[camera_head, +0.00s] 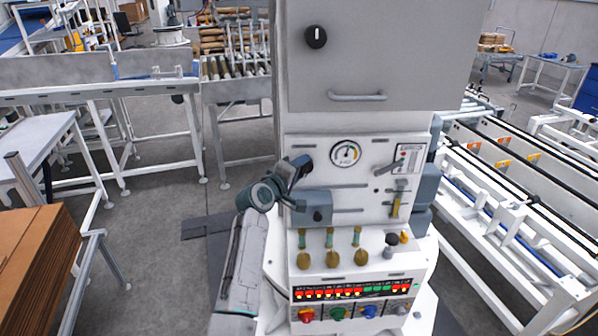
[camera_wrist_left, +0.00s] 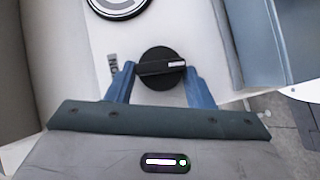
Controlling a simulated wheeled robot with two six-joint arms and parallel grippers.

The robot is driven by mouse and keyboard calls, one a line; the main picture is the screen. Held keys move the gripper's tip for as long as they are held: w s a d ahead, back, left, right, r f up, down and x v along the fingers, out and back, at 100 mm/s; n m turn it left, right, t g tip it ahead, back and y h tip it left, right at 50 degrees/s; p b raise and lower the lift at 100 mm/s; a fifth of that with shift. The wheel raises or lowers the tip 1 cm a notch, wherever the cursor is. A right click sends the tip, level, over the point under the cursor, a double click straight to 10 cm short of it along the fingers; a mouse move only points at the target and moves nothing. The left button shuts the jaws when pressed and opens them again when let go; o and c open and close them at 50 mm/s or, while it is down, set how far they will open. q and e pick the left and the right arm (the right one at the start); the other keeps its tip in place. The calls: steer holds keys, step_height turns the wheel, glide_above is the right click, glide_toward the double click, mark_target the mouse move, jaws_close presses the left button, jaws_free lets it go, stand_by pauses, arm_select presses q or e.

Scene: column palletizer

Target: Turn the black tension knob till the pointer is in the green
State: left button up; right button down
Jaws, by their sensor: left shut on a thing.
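The black tension knob (camera_wrist_left: 158,68) shows in the left wrist view, a round black disc with a raised grip bar lying nearly level in the picture. My left gripper (camera_wrist_left: 160,72) has its two blue fingers on either side of that bar and is shut on it. In the head view my left gripper (camera_head: 303,165) is at the white panel, left of the round gauge (camera_head: 345,154), and hides most of the knob. The gauge has a coloured scale; its pointer is too small to read surely. The gauge is cut off at the wrist view's top. My right gripper is not in view.
A grey cabinet door (camera_head: 390,60) with a black knob and handle is above the gauge. A lever (camera_head: 388,166) is right of it. Below are several brass-coloured knobs (camera_head: 332,258) and a row of lit buttons (camera_head: 350,290). Cardboard sheets (camera_head: 35,265) are stacked at left.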

arm_select(q)
steer(key=shift+f+m+y, duration=0.1)
steer(key=shift+m+y, duration=0.2)
steer(key=shift+m, duration=0.1)
steer(key=o, duration=0.9)
steer(key=shift+s, duration=0.1)
steer(key=shift+s+a, duration=0.2)
steer(key=shift+s, duration=0.05)
steer(key=shift+r+b+v, duration=0.15)
steer(key=shift+b+v, duration=0.95)
steer(key=shift+v, duration=1.4)
steer(key=shift+r+b+v, duration=0.1)
steer(key=shift+b+v, duration=1)
steer(key=shift+v, duration=1.45)
